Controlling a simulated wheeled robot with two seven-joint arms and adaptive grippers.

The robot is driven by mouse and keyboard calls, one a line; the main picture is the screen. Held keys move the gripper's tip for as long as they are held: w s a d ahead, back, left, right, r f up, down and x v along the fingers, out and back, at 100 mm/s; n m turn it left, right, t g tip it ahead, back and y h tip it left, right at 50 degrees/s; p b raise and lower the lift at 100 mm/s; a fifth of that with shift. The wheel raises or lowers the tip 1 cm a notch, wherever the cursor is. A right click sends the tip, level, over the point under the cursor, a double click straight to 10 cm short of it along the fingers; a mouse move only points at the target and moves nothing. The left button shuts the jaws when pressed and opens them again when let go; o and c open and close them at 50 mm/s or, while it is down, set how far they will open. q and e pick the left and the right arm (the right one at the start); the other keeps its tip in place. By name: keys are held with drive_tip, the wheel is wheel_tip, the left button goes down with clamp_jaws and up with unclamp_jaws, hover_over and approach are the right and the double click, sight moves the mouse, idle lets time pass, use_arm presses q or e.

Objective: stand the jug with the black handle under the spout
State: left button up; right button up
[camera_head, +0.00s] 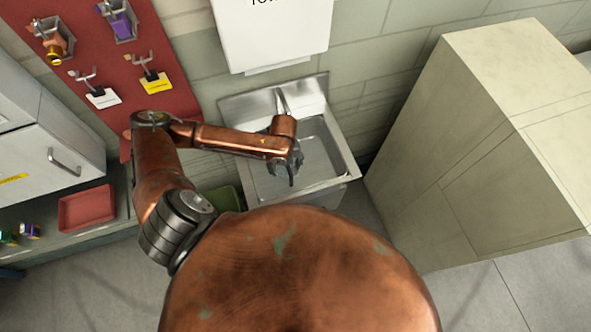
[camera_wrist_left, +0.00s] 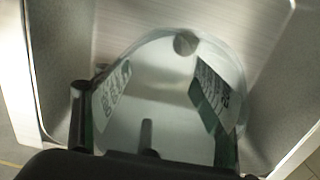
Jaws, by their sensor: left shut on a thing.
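The sink basin (camera_head: 314,160) is steel and stands against the tiled wall, with the metal spout (camera_head: 282,102) at its back edge. My left gripper (camera_head: 290,168) is over the basin, in front of the spout. In the left wrist view a clear, see-through jug (camera_wrist_left: 165,92) with printed side markings is right in front of the gripper, over the steel basin (camera_wrist_left: 150,38). A dark upright part (camera_wrist_left: 147,133), which looks like its black handle, is at the gripper; the gripper is shut on the jug. The jug is hard to make out in the head view. My right gripper is not in view.
A white towel dispenser (camera_head: 272,32) hangs above the sink. A tall beige cabinet (camera_head: 480,140) stands to the right. At left are a red board (camera_head: 100,60) with hooks and tags, a white cabinet (camera_head: 50,150) and a red tray (camera_head: 87,208). A dark drain (camera_wrist_left: 186,42) shows past the jug.

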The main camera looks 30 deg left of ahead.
use_arm(q)
wheel_tip(320, 180, down, 7)
drive_tip(key=shift+w+r, duration=0.1)
drive_tip(key=shift+r, duration=0.1)
drive_tip(key=shift+f, duration=0.1)
drive_tip(key=w, duration=0.1)
drive_tip(key=w+d, duration=0.1)
drive_tip(key=w+f, duration=0.1)
drive_tip(key=shift+w+d, duration=0.3)
drive_tip(key=shift+d, duration=0.1)
drive_tip(key=shift+f, duration=0.15)
drive_tip(key=shift+a, duration=0.1)
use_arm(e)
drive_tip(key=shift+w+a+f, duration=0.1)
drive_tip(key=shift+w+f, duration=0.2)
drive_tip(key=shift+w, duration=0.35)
use_arm(q)
drive_tip(key=o, duration=1.4)
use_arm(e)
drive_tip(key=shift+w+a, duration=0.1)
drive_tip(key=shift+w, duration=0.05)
use_arm(q)
drive_tip(key=shift+o, duration=0.2)
wheel_tip(320, 180, up, 8)
drive_tip(key=shift+f, duration=0.2)
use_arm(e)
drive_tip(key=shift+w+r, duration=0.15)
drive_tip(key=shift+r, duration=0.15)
